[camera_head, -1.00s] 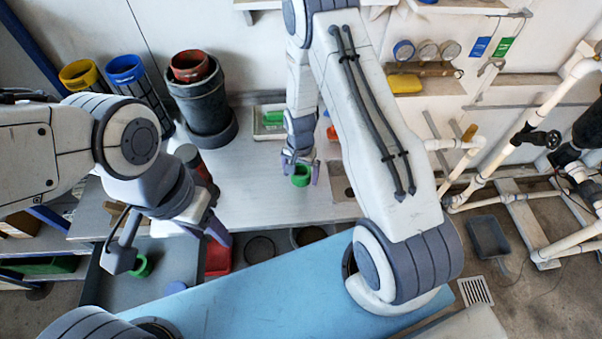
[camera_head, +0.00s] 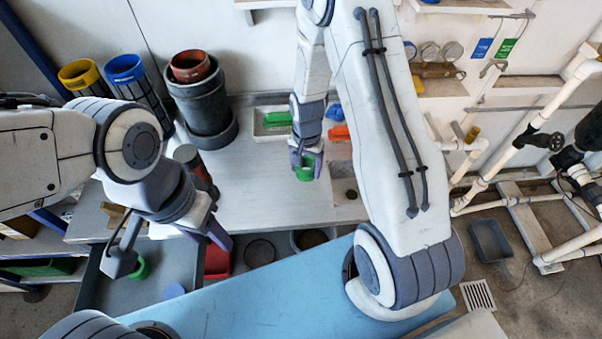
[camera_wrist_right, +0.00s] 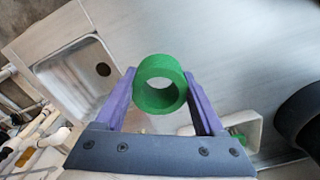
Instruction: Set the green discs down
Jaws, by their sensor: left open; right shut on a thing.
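My right gripper (camera_head: 307,165) is shut on a green ring-shaped disc (camera_head: 304,174) above the pale worktop. In the right wrist view the disc (camera_wrist_right: 160,84) sits between the two fingers (camera_wrist_right: 160,98), its hole facing the camera. Another green disc (camera_head: 140,268) is low at the left, by the grey tray and close to one finger of my left gripper (camera_head: 170,251). My left gripper is open, with its fingers wide apart. A green item (camera_head: 277,118) lies in a white tray (camera_head: 259,130) at the back of the worktop; I cannot tell whether it is a disc.
A sink basin (camera_wrist_right: 72,80) lies beside the held disc. Orange (camera_head: 339,132) and blue (camera_head: 334,112) items sit behind my right gripper. A dark pot (camera_head: 203,100) stands back left. A red bin (camera_head: 217,261) hangs below the front edge. The worktop's middle (camera_head: 255,185) is clear.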

